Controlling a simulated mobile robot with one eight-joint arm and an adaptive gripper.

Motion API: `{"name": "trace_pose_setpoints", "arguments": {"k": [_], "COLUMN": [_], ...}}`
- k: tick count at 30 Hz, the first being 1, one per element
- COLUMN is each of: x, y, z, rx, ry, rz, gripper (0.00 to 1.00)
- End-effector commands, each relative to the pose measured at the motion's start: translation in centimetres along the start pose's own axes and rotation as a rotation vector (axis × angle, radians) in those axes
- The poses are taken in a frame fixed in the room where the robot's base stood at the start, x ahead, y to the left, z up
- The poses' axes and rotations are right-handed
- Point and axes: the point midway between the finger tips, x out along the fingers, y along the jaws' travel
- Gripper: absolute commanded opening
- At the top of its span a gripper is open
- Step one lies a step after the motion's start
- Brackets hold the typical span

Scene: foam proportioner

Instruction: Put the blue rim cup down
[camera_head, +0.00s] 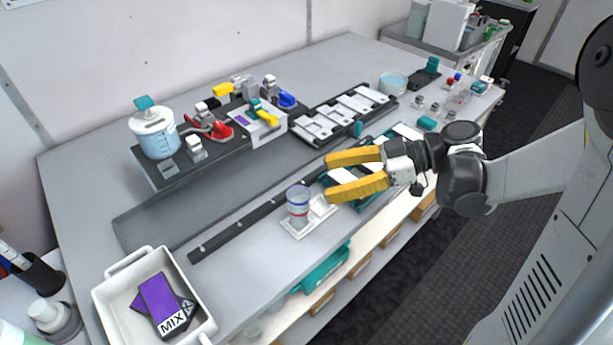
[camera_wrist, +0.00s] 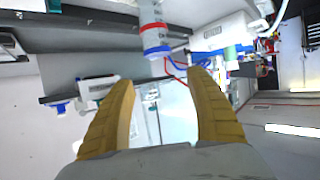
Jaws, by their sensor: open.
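The blue rim cup (camera_head: 298,200) is a clear cup with a blue rim and a reddish band. It stands upright on a small white tray (camera_head: 291,229) near the front edge of the bench. My gripper (camera_head: 328,176) has two yellow fingers, spread wide with nothing between them. It is to the right of the cup and apart from it. In the wrist view my fingers (camera_wrist: 166,80) also stand open. A grey cylinder with red and blue bands (camera_wrist: 155,38) shows beyond them; it looks like the cup, but I cannot be sure.
A white bin (camera_head: 112,283) holding a purple "MIX" card is at the front left. A dark rail (camera_head: 245,225) runs behind the cup. A raised stand with a pale blue pot (camera_head: 156,138) is at the back left.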

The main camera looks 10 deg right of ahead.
Motion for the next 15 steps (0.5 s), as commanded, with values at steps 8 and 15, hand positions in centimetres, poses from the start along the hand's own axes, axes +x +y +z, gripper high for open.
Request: {"name": "trace_pose_setpoints", "arguments": {"k": [8, 15], "x": [-4.0, -2.5], "y": [0.0, -1.4], "z": [-0.1, -0.4], "rx": [0.003, 0.258], "ry": [-0.002, -0.187], "rz": [0.001, 0.069], "gripper": [0.65, 0.65]}}
